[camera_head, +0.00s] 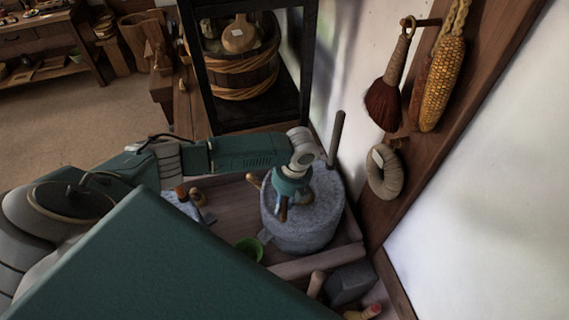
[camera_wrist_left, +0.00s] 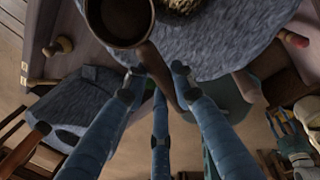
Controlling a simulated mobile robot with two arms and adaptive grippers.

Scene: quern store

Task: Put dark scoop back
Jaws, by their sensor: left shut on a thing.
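The dark scoop (camera_wrist_left: 122,22) shows in the left wrist view with its round dark bowl at the top and its brown handle running down between my fingers. My left gripper (camera_wrist_left: 157,78) is shut on that handle. The bowl is over the grey stone quern (camera_wrist_left: 215,55), beside a patch of grain (camera_wrist_left: 182,5); I cannot tell whether it touches the stone. In the head view my left gripper (camera_head: 284,207) points down over the top of the quern (camera_head: 302,232), and the scoop is mostly hidden there. My right gripper is not in view.
An upright rod (camera_head: 336,140) stands at the quern's far edge. A green bowl (camera_head: 249,249) sits beside the quern in the wooden tray (camera_head: 235,210). A brush (camera_head: 384,102), corn (camera_head: 442,85) and a ring (camera_head: 385,172) hang on the right wall. A dark block (camera_head: 350,283) lies near the front.

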